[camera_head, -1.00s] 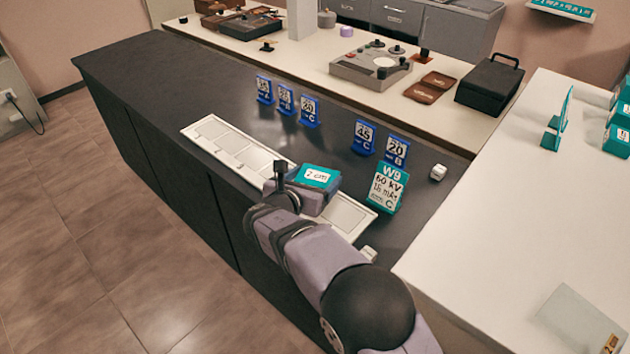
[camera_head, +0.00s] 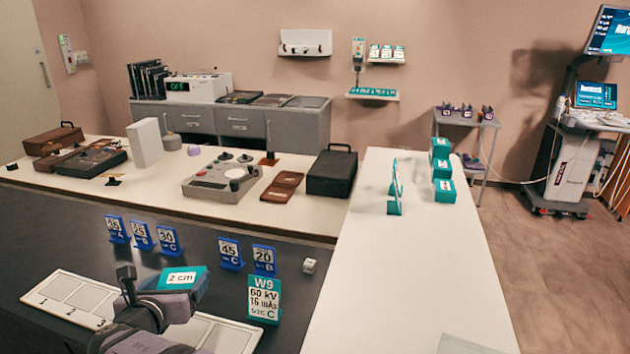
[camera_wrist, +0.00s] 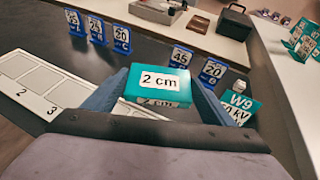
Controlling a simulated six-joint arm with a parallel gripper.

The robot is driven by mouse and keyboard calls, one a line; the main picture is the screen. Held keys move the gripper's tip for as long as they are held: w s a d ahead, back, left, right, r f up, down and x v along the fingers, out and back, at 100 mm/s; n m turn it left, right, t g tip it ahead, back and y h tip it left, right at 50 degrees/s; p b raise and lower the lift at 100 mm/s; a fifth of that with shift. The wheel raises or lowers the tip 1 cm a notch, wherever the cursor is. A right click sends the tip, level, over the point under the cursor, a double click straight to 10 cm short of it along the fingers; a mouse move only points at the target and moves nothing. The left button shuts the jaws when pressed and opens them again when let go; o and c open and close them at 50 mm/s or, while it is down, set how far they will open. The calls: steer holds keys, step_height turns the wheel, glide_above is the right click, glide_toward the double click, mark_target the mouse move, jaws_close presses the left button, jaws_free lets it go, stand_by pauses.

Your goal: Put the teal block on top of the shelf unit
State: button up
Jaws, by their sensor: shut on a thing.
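The teal block (camera_head: 183,277), with a white "2 cm" label, is held in my gripper (camera_head: 160,288) above the white numbered tray (camera_head: 62,302) on the dark counter. In the wrist view the block (camera_wrist: 158,84) sits between the two fingers of my gripper (camera_wrist: 160,92), which is shut on it. A grey shelf unit (camera_head: 466,122) stands by the back wall at right, far from my gripper. Several small dark purple things stand on its top. Its lower part is partly hidden by the white counter.
Blue number cards (camera_head: 142,235) and a teal W9 card (camera_head: 264,300) stand beyond the tray. A small white cube (camera_head: 309,266) lies to their right. The white counter (camera_head: 420,265) carries several teal blocks (camera_head: 442,168) and teal stands (camera_head: 395,190). A monitor cart (camera_head: 570,150) stands far right.

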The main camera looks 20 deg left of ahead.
step_height(320, 180, up, 14)
steer(key=r+p, duration=0.1)
steer(key=p, duration=1.3)
glide_above(191, 325)
steer(key=shift+f, duration=0.3)
step_height(191, 325, down, 15)
steer(key=b, duration=1.5)
steer(key=shift+f+b, duration=0.1)
steer(key=shift+b, duration=0.2)
steer(key=shift+f, duration=4.8)
